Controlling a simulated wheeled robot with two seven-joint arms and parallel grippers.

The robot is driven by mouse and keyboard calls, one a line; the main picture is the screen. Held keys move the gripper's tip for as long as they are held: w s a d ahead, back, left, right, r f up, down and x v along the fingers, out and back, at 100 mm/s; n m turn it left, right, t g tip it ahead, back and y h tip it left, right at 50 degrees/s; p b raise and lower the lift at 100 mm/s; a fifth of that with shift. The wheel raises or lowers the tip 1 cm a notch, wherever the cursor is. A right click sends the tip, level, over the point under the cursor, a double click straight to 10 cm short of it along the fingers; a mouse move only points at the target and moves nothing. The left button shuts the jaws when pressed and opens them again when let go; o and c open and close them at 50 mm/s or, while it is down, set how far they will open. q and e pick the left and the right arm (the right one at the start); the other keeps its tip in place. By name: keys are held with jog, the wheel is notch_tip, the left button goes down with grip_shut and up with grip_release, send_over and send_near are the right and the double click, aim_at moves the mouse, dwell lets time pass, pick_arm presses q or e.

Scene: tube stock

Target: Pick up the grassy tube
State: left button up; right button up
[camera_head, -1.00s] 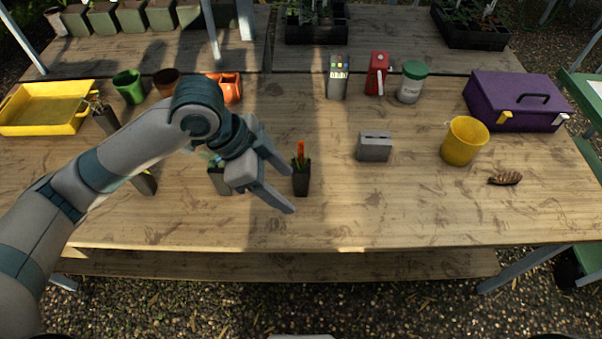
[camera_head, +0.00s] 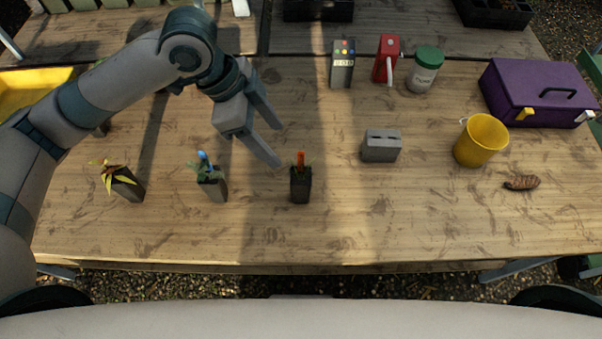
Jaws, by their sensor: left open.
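Three dark tubes with plants stand in a row on the wooden bench. The left tube (camera_head: 128,187) leans and has yellowish leaves. The middle tube (camera_head: 213,188) has bluish-green leaves and a blue tag. The right tube (camera_head: 300,187) has an orange tag and thin green growth low around it. I cannot tell for sure which is the grassy one. Another dark tube (camera_head: 102,128) is mostly hidden behind my left arm. My left gripper (camera_head: 279,146) is open and empty, above the bench, just behind and left of the orange-tagged tube. My right gripper is not in view.
Behind are a grey meter (camera_head: 342,64), red bottle (camera_head: 386,59), green-lidded jar (camera_head: 424,70) and purple toolbox (camera_head: 540,93). A yellow tray (camera_head: 35,92) is far left. The front of the bench is clear.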

aim_at(298, 174)
pick_arm(q)
jog(key=p+x, duration=0.1)
jog(key=x, duration=0.2)
jog(key=p+x, duration=0.1)
jog(key=x, duration=0.3)
jog(key=p+x, duration=0.1)
jog(key=x, duration=0.3)
jog(key=shift+s+f, duration=0.25)
jog(key=shift+s, duration=0.1)
jog(key=shift+d+f, duration=0.15)
jog(key=shift+f, duration=0.15)
jog(key=shift+p, duration=0.3)
jog(key=shift+s+d+f+p, duration=0.1)
jog(key=shift+f+p, duration=0.4)
jog(key=shift+f, duration=0.15)
jog(key=x, duration=0.1)
jog(key=p+x, duration=0.1)
jog(key=x, duration=0.1)
jog(key=shift+s+a+f, duration=0.1)
jog(key=shift+s+a, duration=0.05)
jog(key=shift+a, duration=0.1)
jog(key=shift+d+f, duration=0.15)
jog(key=shift+f, duration=0.3)
